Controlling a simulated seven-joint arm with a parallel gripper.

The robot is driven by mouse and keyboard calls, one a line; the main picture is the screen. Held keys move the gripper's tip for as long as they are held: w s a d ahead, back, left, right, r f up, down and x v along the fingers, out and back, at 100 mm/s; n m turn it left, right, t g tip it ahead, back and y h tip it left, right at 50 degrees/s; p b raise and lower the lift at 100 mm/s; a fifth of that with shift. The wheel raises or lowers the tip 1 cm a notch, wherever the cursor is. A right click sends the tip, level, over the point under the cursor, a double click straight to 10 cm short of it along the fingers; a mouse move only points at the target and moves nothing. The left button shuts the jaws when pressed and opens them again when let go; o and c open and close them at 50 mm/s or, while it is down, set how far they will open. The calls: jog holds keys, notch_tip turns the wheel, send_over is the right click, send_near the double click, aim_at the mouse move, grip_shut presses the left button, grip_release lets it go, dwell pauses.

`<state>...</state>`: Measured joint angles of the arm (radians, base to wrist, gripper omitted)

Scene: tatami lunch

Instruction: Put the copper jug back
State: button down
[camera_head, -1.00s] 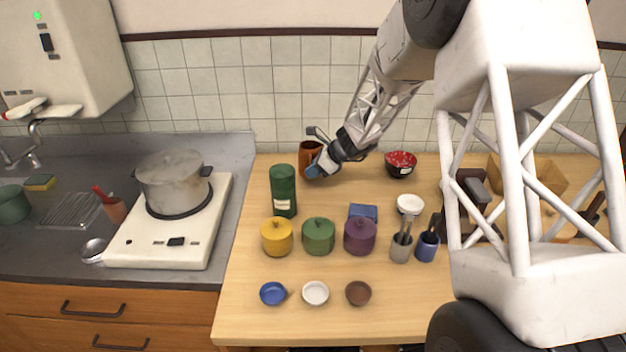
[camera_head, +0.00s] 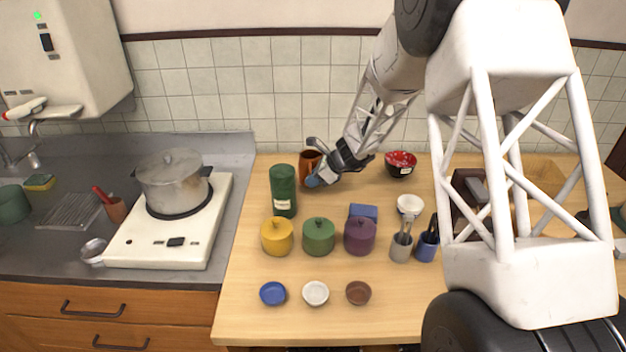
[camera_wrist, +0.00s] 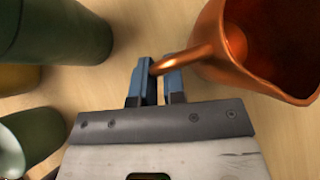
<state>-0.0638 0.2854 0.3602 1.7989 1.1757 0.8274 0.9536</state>
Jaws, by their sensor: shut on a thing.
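The copper jug (camera_head: 309,160) is at the back of the wooden table, beside the dark green canister (camera_head: 283,190). In the wrist view the jug (camera_wrist: 265,45) shows its open mouth and its handle runs between my fingers. My gripper (camera_head: 313,178) is shut on that handle; the blue fingertips (camera_wrist: 157,75) sit on either side of it. My gripper hides part of the jug in the head view. I cannot tell whether the jug's base touches the table.
Yellow (camera_head: 277,238), green (camera_head: 319,238) and purple (camera_head: 360,237) lidded pots stand in front. A red bowl (camera_head: 401,165) is to the right. Three small dishes lie near the front. The stove with a pot (camera_head: 172,185) is left. Bare table (camera_head: 250,310) shows at front left.

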jog(key=shift+f, duration=0.1)
jog(key=c, duration=1.2)
grip_release()
jog(key=v, duration=1.2)
